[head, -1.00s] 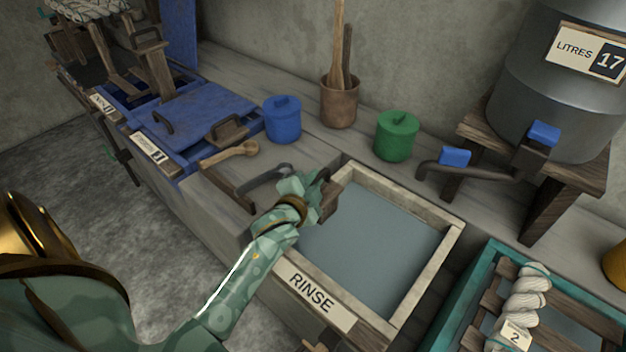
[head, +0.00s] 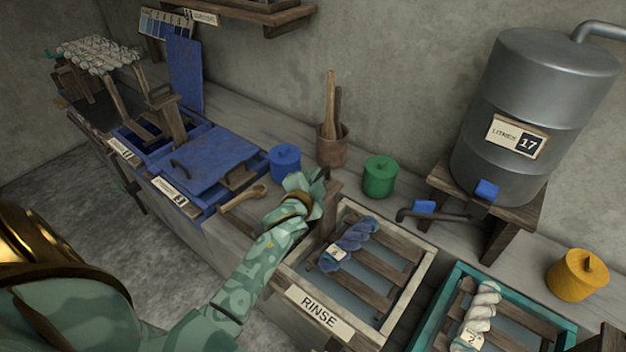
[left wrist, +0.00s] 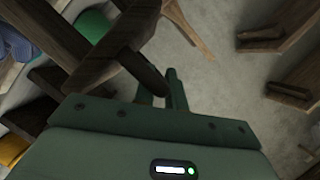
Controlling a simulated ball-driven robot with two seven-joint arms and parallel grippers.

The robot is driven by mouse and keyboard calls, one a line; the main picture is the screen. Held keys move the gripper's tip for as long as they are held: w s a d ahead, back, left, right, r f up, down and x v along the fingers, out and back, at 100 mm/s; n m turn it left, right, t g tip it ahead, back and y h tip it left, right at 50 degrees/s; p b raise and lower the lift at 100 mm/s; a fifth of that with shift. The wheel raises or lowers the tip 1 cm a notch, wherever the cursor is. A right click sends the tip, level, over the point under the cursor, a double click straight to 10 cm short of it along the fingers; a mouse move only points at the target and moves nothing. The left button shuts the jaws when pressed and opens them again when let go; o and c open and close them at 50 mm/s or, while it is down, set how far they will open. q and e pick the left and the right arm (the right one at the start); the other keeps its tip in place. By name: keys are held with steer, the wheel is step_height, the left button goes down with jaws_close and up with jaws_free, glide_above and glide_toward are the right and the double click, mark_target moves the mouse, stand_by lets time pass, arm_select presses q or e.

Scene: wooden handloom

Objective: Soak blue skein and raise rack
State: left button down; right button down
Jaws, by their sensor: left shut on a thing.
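The blue skein (head: 347,243), with a small white tag, lies across a slatted wooden rack (head: 385,262) in the RINSE vat (head: 425,292). The rack's slats show above the grey-blue water (head: 345,284). My left gripper (head: 312,190) is at the far-left corner of this vat, shut on the rack's wooden handle (left wrist: 127,48), which shows between its fingers (left wrist: 162,92) in the left wrist view. The head view mostly hides this grip behind the hand. My right gripper is not in view.
A teal vat (head: 447,297) with a white skein (head: 478,312) tagged 2 stands at the right. A closed blue-lidded vat (head: 205,160) is at the left. Blue (head: 284,158), green (head: 378,177) and yellow (head: 577,275) pots and a metal tank (head: 530,110) stand behind.

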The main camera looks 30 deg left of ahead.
arm_select(q)
steer(key=shift+a+r, duration=0.15)
steer(key=shift+r, duration=0.4)
steer(key=c, duration=1.5)
jaws_free()
steer(key=shift+o, duration=0.2)
steer(key=shift+s, duration=0.1)
steer(key=shift+s+d+p, duration=0.2)
steer(key=shift+s+p, duration=0.15)
steer(key=shift+p, duration=0.05)
steer(key=p+v, duration=0.2)
steer(key=v, duration=1.3)
steer(key=shift+s, duration=0.25)
steer(key=shift+r, duration=0.1)
